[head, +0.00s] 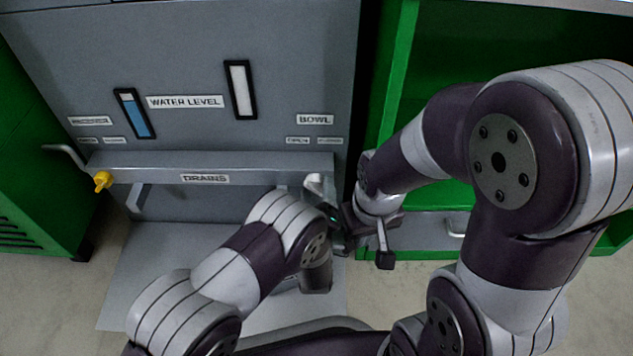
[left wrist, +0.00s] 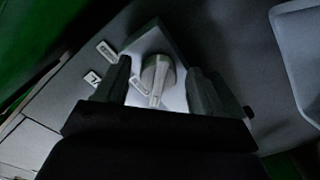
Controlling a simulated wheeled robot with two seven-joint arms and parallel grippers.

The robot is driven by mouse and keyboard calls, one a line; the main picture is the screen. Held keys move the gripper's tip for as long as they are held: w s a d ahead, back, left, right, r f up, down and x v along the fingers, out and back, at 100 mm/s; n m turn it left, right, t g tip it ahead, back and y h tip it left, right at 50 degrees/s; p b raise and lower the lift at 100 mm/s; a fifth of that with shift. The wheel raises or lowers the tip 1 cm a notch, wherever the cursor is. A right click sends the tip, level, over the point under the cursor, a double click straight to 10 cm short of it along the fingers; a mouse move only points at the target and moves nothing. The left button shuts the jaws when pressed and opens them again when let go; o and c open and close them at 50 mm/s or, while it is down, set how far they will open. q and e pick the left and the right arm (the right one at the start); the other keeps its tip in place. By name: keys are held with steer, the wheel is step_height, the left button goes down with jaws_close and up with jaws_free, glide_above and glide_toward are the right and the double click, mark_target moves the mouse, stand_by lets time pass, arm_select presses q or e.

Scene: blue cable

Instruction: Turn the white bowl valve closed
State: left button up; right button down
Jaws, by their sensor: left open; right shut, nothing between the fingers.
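The white bowl valve (head: 315,184) is on the grey panel below the BOWL label (head: 315,119), partly hidden by my left gripper. In the left wrist view the white knob (left wrist: 156,76) sits between the two fingers of my left gripper (left wrist: 160,68). The fingers are open, one on each side of the knob; I cannot tell if either touches it. In the head view my left gripper (head: 333,214) is at the valve, its fingertips hard to make out. My right gripper (head: 385,256) is shut and empty, hanging just right of it.
A yellow valve (head: 103,181) is at the panel's left end. The DRAINS ledge (head: 205,178) runs between the valves. A blue-filled gauge (head: 135,113) and a white gauge (head: 241,90) are above. A green cabinet (head: 520,45) stands close on the right, behind my right arm.

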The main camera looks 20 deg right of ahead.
arm_select(q)
steer(key=c, duration=1)
steer(key=shift+c, duration=0.2)
steer(key=m+p, duration=0.2)
steer(key=m, duration=0.1)
steer(key=shift+a, duration=0.1)
steer(key=shift+w+a+m+p, duration=0.15)
steer(key=shift+m+p, duration=0.8)
steer(key=shift+m, duration=1.5)
steer(key=shift+s+a+m+p, duration=0.15)
steer(key=shift+m+p, duration=0.8)
steer(key=shift+m, duration=1.55)
steer(key=shift+w+a+m+p, duration=0.15)
steer(key=shift+m+p, duration=0.8)
steer(key=shift+m, duration=1.5)
